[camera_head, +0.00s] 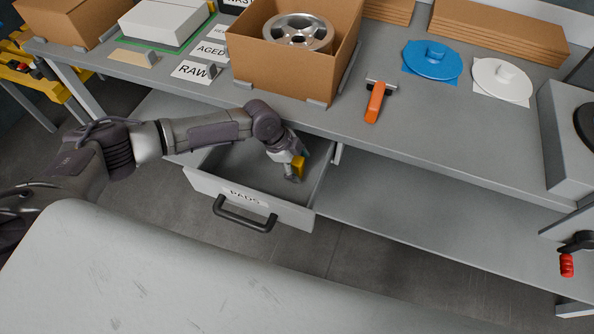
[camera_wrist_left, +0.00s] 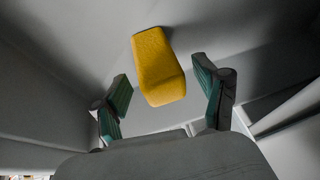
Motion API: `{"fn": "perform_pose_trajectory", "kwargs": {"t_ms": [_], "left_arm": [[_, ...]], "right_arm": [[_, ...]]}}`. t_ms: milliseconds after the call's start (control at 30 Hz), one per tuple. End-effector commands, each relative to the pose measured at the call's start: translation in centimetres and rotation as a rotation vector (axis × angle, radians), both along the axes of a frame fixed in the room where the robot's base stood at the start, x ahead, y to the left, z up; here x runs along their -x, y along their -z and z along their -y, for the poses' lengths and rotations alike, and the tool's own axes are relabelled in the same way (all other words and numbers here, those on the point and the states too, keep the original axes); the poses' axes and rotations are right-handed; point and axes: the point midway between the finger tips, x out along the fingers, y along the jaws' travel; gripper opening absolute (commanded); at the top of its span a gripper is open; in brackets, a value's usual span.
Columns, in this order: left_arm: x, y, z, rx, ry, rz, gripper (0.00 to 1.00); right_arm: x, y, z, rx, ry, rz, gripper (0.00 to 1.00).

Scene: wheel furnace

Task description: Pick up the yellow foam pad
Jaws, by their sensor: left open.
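The yellow foam pad (camera_wrist_left: 158,66) lies in the open drawer, between and a little beyond the fingers in the left wrist view. In the head view the pad (camera_head: 298,166) shows only partly beside my left gripper (camera_head: 292,172), which reaches down into the drawer. My left gripper (camera_wrist_left: 163,92) is open with its green-padded fingers apart and the pad not clasped. The drawer (camera_head: 262,196) is labelled PADS and is pulled out under the workbench. My right gripper is not in view.
The workbench (camera_head: 440,130) edge overhangs the back of the drawer. On it stand a cardboard box (camera_head: 275,68) with a metal wheel (camera_head: 298,32), an orange-handled tool (camera_head: 375,102), a blue lidded disc (camera_head: 432,60) and a white one (camera_head: 501,80). A grey surface (camera_head: 200,270) fills the foreground.

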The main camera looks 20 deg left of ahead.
Motion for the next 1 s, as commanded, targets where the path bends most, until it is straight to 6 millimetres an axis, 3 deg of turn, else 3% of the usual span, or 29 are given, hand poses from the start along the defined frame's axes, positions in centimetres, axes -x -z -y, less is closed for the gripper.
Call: {"fn": "perform_pose_trajectory", "kwargs": {"t_ms": [33, 300, 600, 1000], "left_arm": [[-0.12, 0.93, 0.21, 0.000, 0.000, 0.001, 0.72], [-0.12, 0.81, 0.30, -0.001, -0.001, 0.000, 0.71], [-0.11, 0.81, 0.29, -0.001, -0.001, 0.000, 0.21], [-0.11, 0.71, 0.28, -0.001, -0.001, 0.000, 0.20]], "right_arm": [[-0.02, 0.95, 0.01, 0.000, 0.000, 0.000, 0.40], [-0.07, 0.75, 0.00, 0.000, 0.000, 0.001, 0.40], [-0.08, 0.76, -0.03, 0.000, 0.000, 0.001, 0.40], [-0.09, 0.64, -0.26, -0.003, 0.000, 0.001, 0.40]]}}
